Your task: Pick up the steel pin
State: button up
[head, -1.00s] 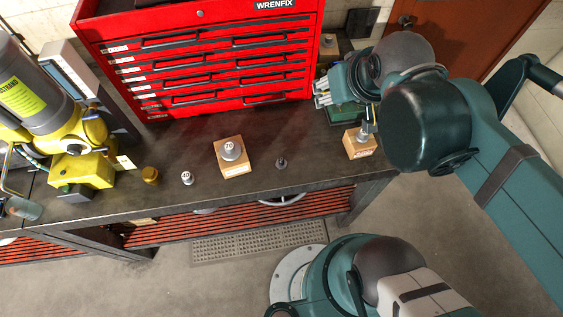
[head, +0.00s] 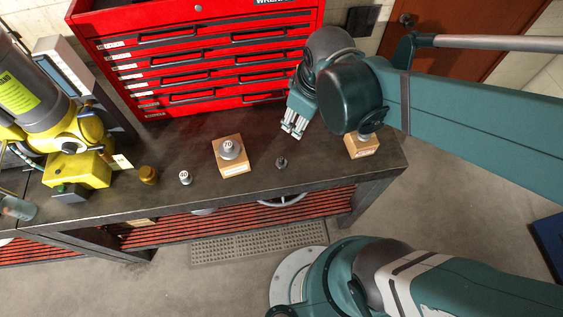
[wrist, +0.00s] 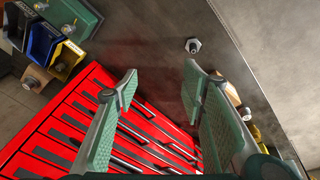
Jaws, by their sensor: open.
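The steel pin (head: 281,162) is a small dark grey piece standing on the workbench (head: 120,203), right of the middle wooden block. In the wrist view the pin (wrist: 193,45) shows as a hex base with a short round stub, just beyond the right fingertip. My gripper (head: 293,131) is above the bench, behind and slightly right of the pin, apart from it. In the wrist view my gripper (wrist: 160,78) has its two green fingers wide apart with nothing between them.
A wooden block (head: 235,169) bears a grey weight (head: 230,150) marked 70. A smaller weight (head: 185,177) and a brass piece (head: 149,175) stand left. Another wooden block (head: 361,149) is at right. The red tool chest (head: 200,65) stands behind. Bare bench surrounds the pin.

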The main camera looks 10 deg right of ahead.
aim_at(281, 158)
jog(key=a+f+n+g, duration=0.1)
jog(key=f+n, duration=0.1)
jog(key=f, duration=0.1)
jog(key=s+a+f+n+g+b, duration=0.1)
jog(key=a+f+n, duration=0.1)
jog(key=f, duration=0.1)
jog(key=a+f+n, duration=0.2)
jog(key=f, duration=0.2)
jog(key=shift+s+a+g+h+b, duration=0.25)
jog(key=shift+s+g+h+b, duration=0.05)
jog(key=shift+s+g+b, duration=0.1)
jog(key=shift+s+a+f+n, duration=0.15)
jog(key=shift+f+n, duration=0.2)
jog(key=shift+n, duration=0.15)
jog(key=shift+f, duration=0.15)
jog(key=shift+f, duration=1.15)
jog(key=shift+f, duration=0.1)
jog(key=shift+f+b, duration=0.65)
jog(key=shift+f, duration=1.85)
jog(key=c, duration=1)
